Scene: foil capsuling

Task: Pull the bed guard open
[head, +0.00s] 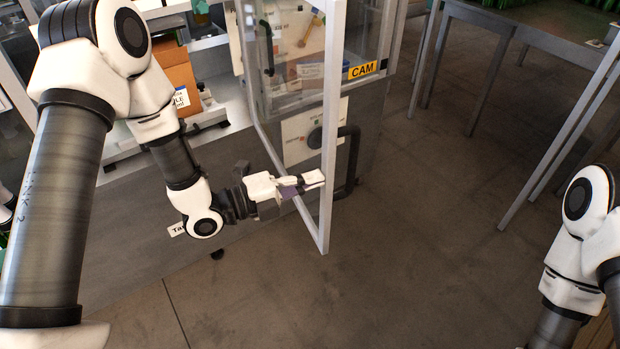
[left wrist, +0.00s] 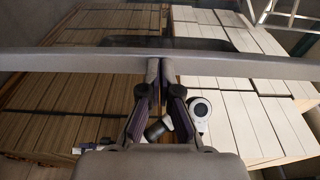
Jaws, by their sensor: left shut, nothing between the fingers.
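The bed guard (head: 331,125) is a clear panel in a pale grey frame. It stands out from the machine at an angle, its free upright edge towards me. A dark bar handle (head: 353,160) shows just right of that edge. My left gripper (head: 313,181) is shut and empty, its fingertips at the guard's lower part, by the upright edge. In the left wrist view the closed fingers (left wrist: 160,82) point at a grey frame bar (left wrist: 75,60) that crosses the picture. I cannot tell whether they touch it. My right gripper is out of view.
The machine carries a yellow CAM label (head: 362,70) behind the guard. A brown carton (head: 177,78) sits on the machine's bed at the left. A metal-legged table (head: 545,38) stands at the upper right. The floor (head: 420,240) right of the guard is clear.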

